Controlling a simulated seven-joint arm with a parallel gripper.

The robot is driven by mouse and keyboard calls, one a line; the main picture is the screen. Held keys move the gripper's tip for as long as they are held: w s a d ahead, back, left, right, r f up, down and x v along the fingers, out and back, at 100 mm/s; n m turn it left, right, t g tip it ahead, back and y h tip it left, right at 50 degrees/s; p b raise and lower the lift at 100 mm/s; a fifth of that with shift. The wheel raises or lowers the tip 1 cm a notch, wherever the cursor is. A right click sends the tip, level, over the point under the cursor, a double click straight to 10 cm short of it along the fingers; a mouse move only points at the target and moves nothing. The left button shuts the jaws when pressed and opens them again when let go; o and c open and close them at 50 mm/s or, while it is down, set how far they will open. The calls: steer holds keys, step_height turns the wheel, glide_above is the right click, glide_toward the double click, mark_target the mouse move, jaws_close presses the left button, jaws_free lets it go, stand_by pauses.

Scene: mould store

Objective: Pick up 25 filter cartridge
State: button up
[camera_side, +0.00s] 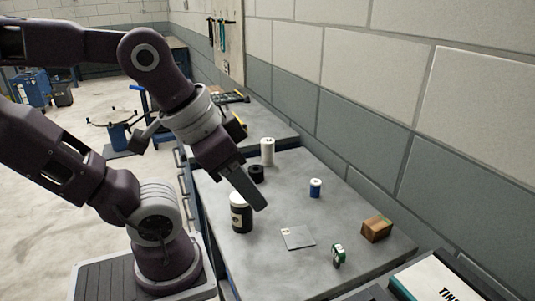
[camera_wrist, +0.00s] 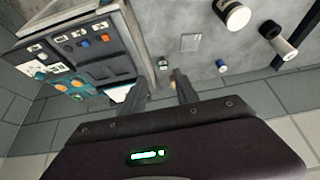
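A white cylinder (camera_side: 267,151), which looks like the filter cartridge, stands upright at the back of the grey worktop near the wall. In the wrist view the white cylinder (camera_wrist: 285,48) is at the far right and shows a dark end. I cannot read a number on it. My gripper (camera_side: 256,204) is above the worktop, in front of the white cylinder and apart from it. In the wrist view my gripper (camera_wrist: 160,82) has its two fingers spread with nothing held between them.
On the worktop (camera_side: 285,205) are a white-lidded dark jar (camera_side: 241,213), a black cylinder (camera_side: 256,174), a blue-and-white roll (camera_side: 315,188), a flat grey plate (camera_side: 297,237), a green-and-white item (camera_side: 338,255) and a brown box (camera_side: 376,229). A block wall (camera_side: 345,130) runs behind.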

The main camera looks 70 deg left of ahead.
steer(key=o, duration=0.7)
steer(key=shift+o, duration=0.2)
steer(key=m+g+y, duration=0.2)
steer(key=m+y, duration=1.6)
steer(key=m, duration=0.2)
glide_toward(266, 144)
steer(key=w+a, duration=0.1)
steer(key=w+a+f, duration=0.1)
steer(key=shift+a+f, duration=0.25)
steer(key=shift+a, duration=0.05)
steer(key=a, duration=0.4)
steer(key=w+a, duration=0.1)
steer(key=a, duration=0.3)
steer(key=w+a, duration=0.1)
steer(key=a, duration=0.2)
steer(key=shift+a+f, duration=0.35)
steer(key=shift+a, duration=0.05)
